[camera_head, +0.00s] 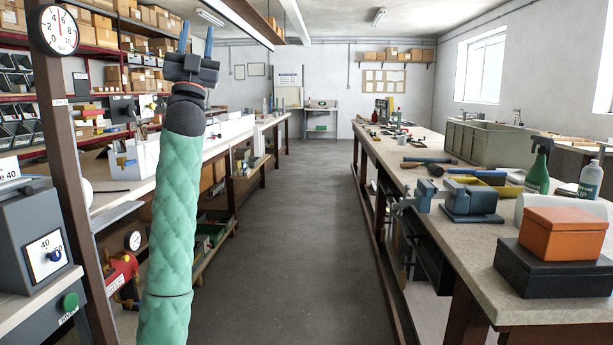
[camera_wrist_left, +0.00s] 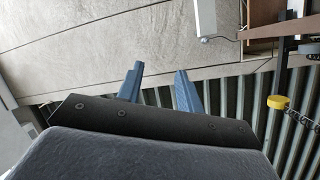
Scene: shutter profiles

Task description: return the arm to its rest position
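My left arm, in a green quilted sleeve, rises upright at the left of the head view. My left gripper (camera_head: 197,37) is at its top, with two blue fingers pointing up and a gap between them. In the left wrist view the same gripper (camera_wrist_left: 159,74) shows its fingers apart with nothing between them. Beyond the fingers are a pale grey surface and a ribbed metal surface. My right arm and right gripper are not in view.
A brown post with a dial gauge (camera_head: 59,30) stands left of my arm, near a grey box (camera_head: 28,240). Shelves line the left. A long workbench (camera_head: 430,205) on the right holds a blue vise (camera_head: 470,203) and an orange box (camera_head: 562,234). The aisle floor (camera_head: 310,220) is clear.

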